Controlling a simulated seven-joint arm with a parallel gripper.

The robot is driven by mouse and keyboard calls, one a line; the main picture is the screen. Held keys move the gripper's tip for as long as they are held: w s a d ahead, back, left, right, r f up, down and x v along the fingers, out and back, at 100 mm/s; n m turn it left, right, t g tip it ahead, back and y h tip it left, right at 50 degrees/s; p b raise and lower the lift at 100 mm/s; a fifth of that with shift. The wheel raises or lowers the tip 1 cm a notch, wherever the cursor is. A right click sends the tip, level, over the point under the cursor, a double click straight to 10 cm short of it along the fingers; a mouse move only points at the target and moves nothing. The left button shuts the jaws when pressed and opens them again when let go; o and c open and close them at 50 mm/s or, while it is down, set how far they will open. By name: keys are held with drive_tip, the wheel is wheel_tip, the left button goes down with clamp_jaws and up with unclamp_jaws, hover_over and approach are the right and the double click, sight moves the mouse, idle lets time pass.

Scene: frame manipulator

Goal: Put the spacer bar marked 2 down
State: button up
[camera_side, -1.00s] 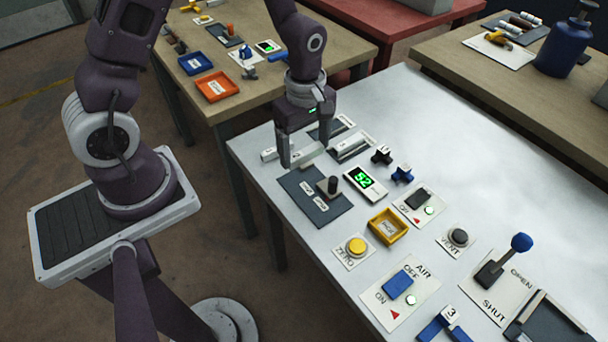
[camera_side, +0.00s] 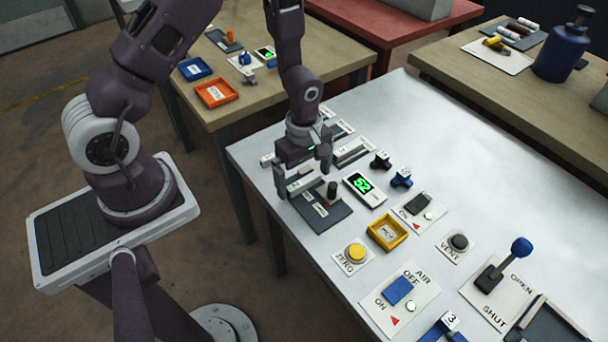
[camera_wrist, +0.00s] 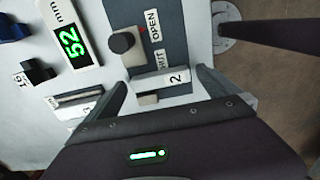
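The spacer bar marked 2 (camera_wrist: 165,80) is a pale bar with a black 2 on a white label. It lies lengthwise between the two fingers of my gripper (camera_wrist: 162,78), with a fingertip at each end, so the gripper looks shut on it. In the side view, the bar (camera_side: 301,184) is between the fingertips (camera_side: 304,183), over the far part of a dark grey plate (camera_side: 327,221). I cannot tell whether its underside touches the plate. The plate carries a dark knob (camera_wrist: 122,42) with OPEN and SHUT labels.
More pale bars (camera_side: 350,153) lie in holders behind the gripper. A green 52 display (camera_side: 364,187), black and blue small blocks (camera_side: 400,178), a yellow tray (camera_side: 387,232) and a yellow ZERO button (camera_side: 355,251) are nearby.

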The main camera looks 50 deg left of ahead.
wheel_tip(320, 180, up, 12)
wheel_tip(320, 180, up, 11)
drive_tip(key=m+t, duration=0.2)
drive_tip(key=m, duration=0.4)
hover_over(304, 181)
drive_tip(key=s, duration=0.4)
drive_tip(key=s+r+m+t, duration=0.3)
drive_tip(key=s+r+m, duration=0.5)
drive_tip(key=s+m, duration=0.4)
drive_tip(key=shift+s+d+r+t, duration=0.15)
drive_tip(key=shift+d+r+t, duration=0.15)
drive_tip(key=shift+d, duration=0.15)
